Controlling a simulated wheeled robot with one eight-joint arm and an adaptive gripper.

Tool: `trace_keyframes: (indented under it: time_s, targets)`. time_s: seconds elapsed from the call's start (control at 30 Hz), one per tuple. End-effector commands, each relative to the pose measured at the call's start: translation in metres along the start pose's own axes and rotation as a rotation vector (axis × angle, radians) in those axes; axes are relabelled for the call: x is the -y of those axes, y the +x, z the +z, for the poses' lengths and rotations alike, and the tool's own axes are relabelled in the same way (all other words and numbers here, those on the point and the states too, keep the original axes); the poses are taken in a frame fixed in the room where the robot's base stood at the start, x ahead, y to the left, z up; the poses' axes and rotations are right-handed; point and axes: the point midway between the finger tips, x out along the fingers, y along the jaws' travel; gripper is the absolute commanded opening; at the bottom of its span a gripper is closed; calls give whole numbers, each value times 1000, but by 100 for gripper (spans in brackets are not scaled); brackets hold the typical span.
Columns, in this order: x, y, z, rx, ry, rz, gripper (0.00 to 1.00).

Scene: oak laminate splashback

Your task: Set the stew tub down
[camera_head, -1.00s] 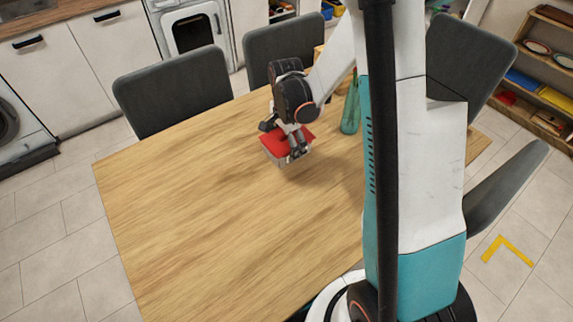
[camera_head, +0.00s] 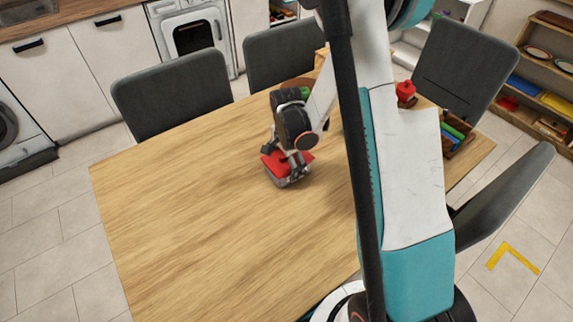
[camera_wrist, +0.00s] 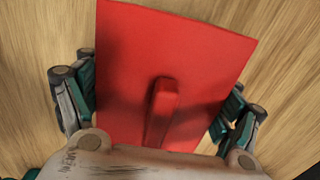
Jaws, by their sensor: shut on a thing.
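The stew tub (camera_head: 273,161) has a red lid over a grey-clear body and is at the middle of the wooden table (camera_head: 190,220). My gripper (camera_head: 289,158) is shut on the tub from above. In the wrist view the red lid (camera_wrist: 200,60) with its raised handle fills the middle, and the fingers of my gripper (camera_wrist: 160,105) lie along its left and right sides. The tub looks low, at or very near the tabletop; I cannot tell whether its underside touches.
The table's left and front parts are clear. Behind my arm at the right stand a red object (camera_head: 405,91) and a wooden box (camera_head: 458,135) with colourful items. Grey chairs (camera_head: 172,90) line the far edge.

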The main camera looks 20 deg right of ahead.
Motion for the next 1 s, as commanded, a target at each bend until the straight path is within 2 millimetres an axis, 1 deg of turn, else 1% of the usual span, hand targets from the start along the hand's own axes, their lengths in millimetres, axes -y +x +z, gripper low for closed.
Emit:
trace_keyframes:
  time_s: [0.07, 0.1, 0.17, 0.57, 0.67, 0.77, 0.87, 1.0]
  targets:
    - [0, 3, 0, 0, 0, 0, 47]
    - [0, 3, 0, 0, 0, 0, 88]
    - [0, 2, 0, 0, 0, 0, 100]
    - [0, 2, 0, 0, 0, 0, 100]
    - [0, -1, 0, 0, 0, 0, 100]
    - [0, -13, 0, 0, 0, 0, 100]
    - [0, -32, 0, 0, 0, 0, 100]
    - [0, -63, 0, 0, 0, 0, 100]
